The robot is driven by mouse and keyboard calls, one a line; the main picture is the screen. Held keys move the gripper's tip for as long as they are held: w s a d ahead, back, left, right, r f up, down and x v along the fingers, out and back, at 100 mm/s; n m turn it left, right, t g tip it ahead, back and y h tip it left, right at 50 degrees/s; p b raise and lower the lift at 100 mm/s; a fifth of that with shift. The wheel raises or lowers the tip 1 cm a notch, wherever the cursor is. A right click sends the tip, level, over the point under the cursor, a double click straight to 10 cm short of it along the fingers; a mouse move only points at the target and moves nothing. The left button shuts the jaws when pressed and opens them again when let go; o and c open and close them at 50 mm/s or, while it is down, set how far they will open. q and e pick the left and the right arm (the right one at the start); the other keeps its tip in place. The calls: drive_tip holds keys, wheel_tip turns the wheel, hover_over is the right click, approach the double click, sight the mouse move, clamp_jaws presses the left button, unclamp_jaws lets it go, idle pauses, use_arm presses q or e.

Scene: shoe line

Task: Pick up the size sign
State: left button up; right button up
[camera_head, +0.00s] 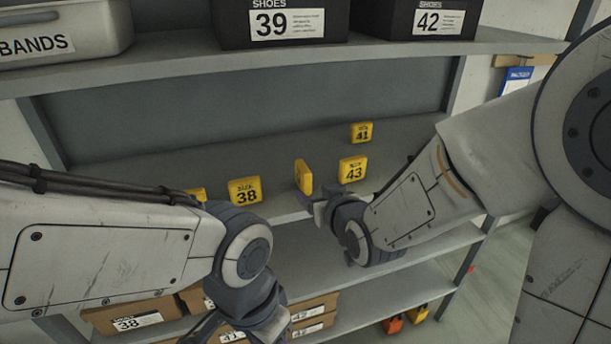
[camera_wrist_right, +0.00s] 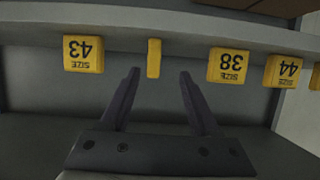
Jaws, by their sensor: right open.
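Several yellow size signs stand on the grey middle shelf. In the head view these are size sign 38 (camera_head: 245,191), size sign 43 (camera_head: 352,170), size sign 41 (camera_head: 361,132) behind it, and one turned edge-on (camera_head: 304,177). Another sign (camera_head: 196,194) is partly hidden by my left arm. My right gripper (camera_head: 312,202) is at the shelf's front edge by the edge-on sign. In the right wrist view, the open fingers of my right gripper (camera_wrist_right: 160,88) point at the edge-on sign (camera_wrist_right: 153,58), apart from it. Its number is not readable. My left gripper (camera_head: 207,330) is low, cut off by the frame.
The upper shelf holds black shoe boxes 39 (camera_head: 285,24) and 42 (camera_head: 433,20) and a grey bin (camera_head: 62,32). Cardboard boxes (camera_head: 135,316) sit on a lower shelf. In the wrist view, signs 43 (camera_wrist_right: 83,54), 38 (camera_wrist_right: 228,65) and 44 (camera_wrist_right: 283,71) flank the edge-on one.

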sight(308, 179)
drive_tip(key=shift+t, duration=0.5)
drive_tip(key=w, duration=0.1)
drive_tip(key=w+p, duration=0.1)
drive_tip(key=w, duration=0.1)
drive_tip(key=w+p, duration=0.1)
drive_tip(key=w, duration=0.1)
drive_tip(key=shift+a+f, duration=0.15)
drive_tip(key=shift+a, duration=0.2)
drive_tip(key=p+x, duration=0.1)
drive_tip(key=x, duration=0.4)
drive_tip(key=shift+f, duration=0.2)
drive_tip(key=shift+w+a+f, duration=0.2)
drive_tip(key=shift+w, duration=0.25)
clamp_jaws()
